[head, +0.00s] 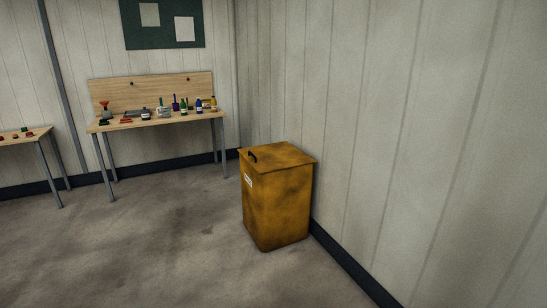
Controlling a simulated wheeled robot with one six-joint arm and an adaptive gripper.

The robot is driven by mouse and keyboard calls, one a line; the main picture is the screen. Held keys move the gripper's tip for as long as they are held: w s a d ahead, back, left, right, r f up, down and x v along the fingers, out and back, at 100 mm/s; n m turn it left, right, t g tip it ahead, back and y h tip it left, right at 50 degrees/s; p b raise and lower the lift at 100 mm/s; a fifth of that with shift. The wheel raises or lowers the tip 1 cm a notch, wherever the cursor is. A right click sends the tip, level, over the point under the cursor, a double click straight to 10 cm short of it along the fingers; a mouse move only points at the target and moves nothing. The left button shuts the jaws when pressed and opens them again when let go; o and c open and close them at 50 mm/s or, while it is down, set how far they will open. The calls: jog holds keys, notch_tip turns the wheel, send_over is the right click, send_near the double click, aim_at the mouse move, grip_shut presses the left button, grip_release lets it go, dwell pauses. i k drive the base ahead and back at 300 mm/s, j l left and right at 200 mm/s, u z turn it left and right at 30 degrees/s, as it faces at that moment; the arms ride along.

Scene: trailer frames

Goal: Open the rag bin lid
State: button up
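The rag bin (277,208) is a tall, dirty yellow box on the floor against the right wall. Its flat lid (282,156) is shut. A small black handle (252,155) sits on the lid near its left edge. A white label (248,180) is on the bin's left-facing side; its writing is too small to read. My gripper is not in view.
A wooden workbench (160,120) with several bottles and small items stands at the back wall. Part of a second table (12,140) shows at the left edge. The grey floor (150,245) left of and in front of the bin is clear.

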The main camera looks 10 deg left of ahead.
aim_at(268, 158)
jog(key=i+j, duration=0.25)
jog(key=i, duration=0.25)
jog(key=i+j, duration=0.2)
jog(key=i, duration=0.3)
